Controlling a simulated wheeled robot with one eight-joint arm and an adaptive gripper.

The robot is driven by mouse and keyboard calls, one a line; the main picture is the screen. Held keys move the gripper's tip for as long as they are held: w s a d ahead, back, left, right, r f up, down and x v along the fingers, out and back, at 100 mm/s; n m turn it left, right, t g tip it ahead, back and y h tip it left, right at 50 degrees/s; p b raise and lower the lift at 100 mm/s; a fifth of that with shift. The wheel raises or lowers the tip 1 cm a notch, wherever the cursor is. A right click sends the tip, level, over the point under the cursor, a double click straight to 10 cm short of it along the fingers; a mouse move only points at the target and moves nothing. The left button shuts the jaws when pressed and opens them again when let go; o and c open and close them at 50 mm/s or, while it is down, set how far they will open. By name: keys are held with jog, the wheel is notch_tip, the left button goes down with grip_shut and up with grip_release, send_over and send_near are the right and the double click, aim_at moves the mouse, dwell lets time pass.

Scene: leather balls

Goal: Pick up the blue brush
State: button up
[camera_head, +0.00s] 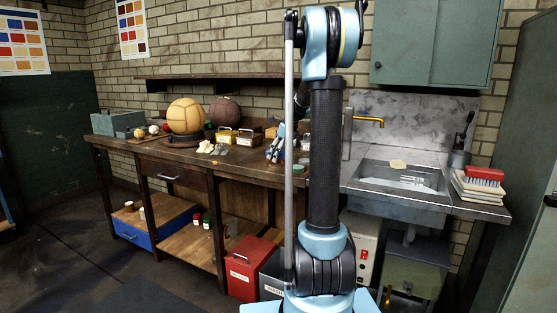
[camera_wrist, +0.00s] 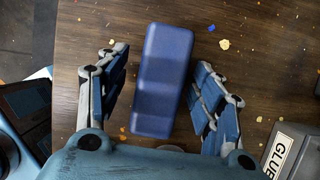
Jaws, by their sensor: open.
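The blue brush (camera_wrist: 161,85) lies on the dark wooden bench top in the wrist view. Only its smooth blue back shows; any bristles are hidden. My gripper (camera_wrist: 162,62) is open, with one finger on each side of the brush. A strip of bare wood shows between the brush and each finger, so it is not gripped. In the head view, my arm column hides most of this part of the bench, and I cannot make out the brush clearly there.
A grey box marked GLUE (camera_wrist: 291,153) stands close at the lower right. Small yellow scraps (camera_wrist: 224,44) dot the bench. Two large balls (camera_head: 184,115) stand farther left. A red brush (camera_head: 484,173) lies on folded cloths (camera_head: 478,191) right of the sink (camera_head: 402,178).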

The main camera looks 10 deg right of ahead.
jog(key=shift+f, duration=0.15)
jog(key=shift+c, duration=0.2)
jog(key=c, duration=1.2)
jog(key=shift+o, duration=0.2)
notch_tip(320, 180, up, 11)
jog(key=shift+f, duration=0.2)
jog(key=o, duration=0.6)
jog(key=shift+c, duration=0.2)
jog(key=c, duration=0.4)
